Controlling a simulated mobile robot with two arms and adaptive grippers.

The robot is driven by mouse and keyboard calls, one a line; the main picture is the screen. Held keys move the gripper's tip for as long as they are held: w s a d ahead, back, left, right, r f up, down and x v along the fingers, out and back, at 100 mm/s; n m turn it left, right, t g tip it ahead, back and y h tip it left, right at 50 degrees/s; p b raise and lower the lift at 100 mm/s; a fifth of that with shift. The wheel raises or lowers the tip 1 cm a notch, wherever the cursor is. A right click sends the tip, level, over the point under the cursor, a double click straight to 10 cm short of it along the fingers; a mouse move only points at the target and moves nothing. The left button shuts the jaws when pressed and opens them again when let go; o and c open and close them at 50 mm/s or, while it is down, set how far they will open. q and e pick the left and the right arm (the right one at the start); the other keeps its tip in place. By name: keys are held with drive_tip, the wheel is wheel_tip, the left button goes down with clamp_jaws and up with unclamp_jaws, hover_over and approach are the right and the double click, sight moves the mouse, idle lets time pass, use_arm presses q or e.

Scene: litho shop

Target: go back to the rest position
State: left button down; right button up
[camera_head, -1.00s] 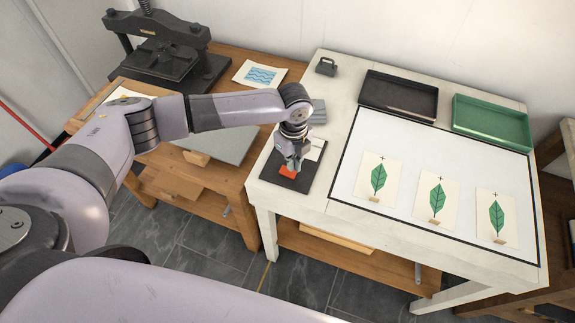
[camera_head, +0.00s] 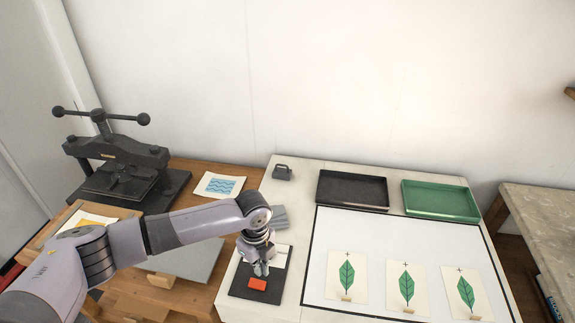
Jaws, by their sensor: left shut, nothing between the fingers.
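My left arm comes in from the left. My left gripper (camera_head: 261,268) is shut and empty, pointing down above the dark pad (camera_head: 244,292) on the white table. A small orange-red block (camera_head: 257,284) lies on that pad, just in front of the fingertips and apart from them as far as I can tell. My right gripper is not in view.
A black press (camera_head: 120,165) stands on the wooden bench at left, beside a blue wave print (camera_head: 219,186). The white table holds a black tray (camera_head: 352,190), a green tray (camera_head: 440,201), a dark weight (camera_head: 282,172) and three leaf prints (camera_head: 407,287) inside a black border.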

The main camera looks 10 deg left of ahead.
use_arm(q)
drive_tip(key=s+d+n+t+h, duration=0.1)
drive_tip(key=s+d+n+h, duration=0.55)
drive_tip(key=s+d, duration=0.75)
drive_tip(key=s+a+r+n+t+y, duration=0.1)
drive_tip(key=s+a+n+y, duration=0.3)
drive_tip(key=a+n, duration=0.5)
drive_tip(key=s+a+n+t+y, duration=0.1)
drive_tip(key=s+a+n+y, duration=0.1)
drive_tip(key=s+a+n, duration=0.7)
wheel_tip(320, 180, down, 31)
drive_tip(key=a+m+b, duration=0.2)
drive_tip(key=b, duration=0.3)
drive_tip(key=s+a+f+g+b, duration=0.2)
drive_tip(key=s+f+b, duration=0.2)
drive_tip(key=s+f, duration=1.2)
wheel_tip(320, 180, down, 4)
drive_tip(key=shift+a+b, duration=0.3)
drive_tip(key=shift+b, duration=0.05)
